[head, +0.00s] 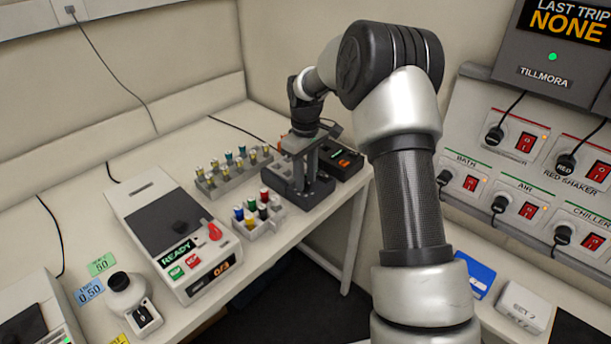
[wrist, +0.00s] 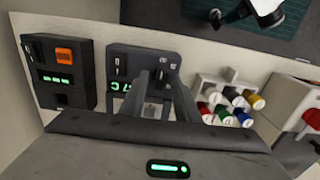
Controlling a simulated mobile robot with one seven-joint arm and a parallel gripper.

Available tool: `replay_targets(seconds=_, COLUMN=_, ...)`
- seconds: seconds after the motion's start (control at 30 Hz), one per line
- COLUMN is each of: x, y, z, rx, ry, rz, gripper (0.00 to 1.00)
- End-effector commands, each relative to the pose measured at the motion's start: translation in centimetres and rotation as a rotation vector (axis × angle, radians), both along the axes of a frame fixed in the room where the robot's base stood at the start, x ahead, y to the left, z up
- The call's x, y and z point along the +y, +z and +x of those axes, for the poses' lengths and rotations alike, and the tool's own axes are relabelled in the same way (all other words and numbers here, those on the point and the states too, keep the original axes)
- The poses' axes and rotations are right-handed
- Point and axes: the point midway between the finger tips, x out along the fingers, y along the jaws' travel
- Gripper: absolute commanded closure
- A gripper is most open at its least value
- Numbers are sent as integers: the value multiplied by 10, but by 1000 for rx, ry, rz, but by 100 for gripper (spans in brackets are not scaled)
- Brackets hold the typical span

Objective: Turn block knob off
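A dark grey block unit (head: 275,183) stands near the back right end of the white bench, with pale wells on its left part. In the wrist view the block unit (wrist: 118,53) shows a green display (wrist: 121,87), partly covered by a finger, and a small dark knob with a pale mark (wrist: 121,66). My gripper (head: 308,184) is over the unit, pointing down. In the wrist view its two fingers (wrist: 168,77) reach over the unit, right of the display, with a gap between them. Nothing is visibly held. Whether a fingertip touches the unit is hidden.
A black box with an orange switch (wrist: 64,55) stands close beside the unit. A rack of coloured-cap tubes (head: 262,218) is in front, and a longer tube rack (head: 233,175) is to the left. A white device with a red lever (head: 214,232) stands nearer. Wall switches (head: 525,142) are at right.

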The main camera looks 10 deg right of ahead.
Motion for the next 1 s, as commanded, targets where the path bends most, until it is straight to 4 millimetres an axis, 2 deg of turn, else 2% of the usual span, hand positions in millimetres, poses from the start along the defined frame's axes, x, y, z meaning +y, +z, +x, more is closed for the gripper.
replay_targets(seconds=0.13, x=0, y=6, z=0, rx=-1, ry=-1, rz=0, gripper=71)
replay_targets(seconds=0.27, x=0, y=24, z=1, rx=-3, ry=0, rz=0, gripper=71)
replay_targets(seconds=0.7, x=0, y=130, z=1, rx=-4, ry=0, rz=0, gripper=71)
replay_targets(seconds=0.83, x=0, y=153, z=1, rx=-4, ry=0, rz=0, gripper=71)
replay_targets(seconds=1.0, x=0, y=170, z=0, rx=-1, ry=1, rz=-1, gripper=71)
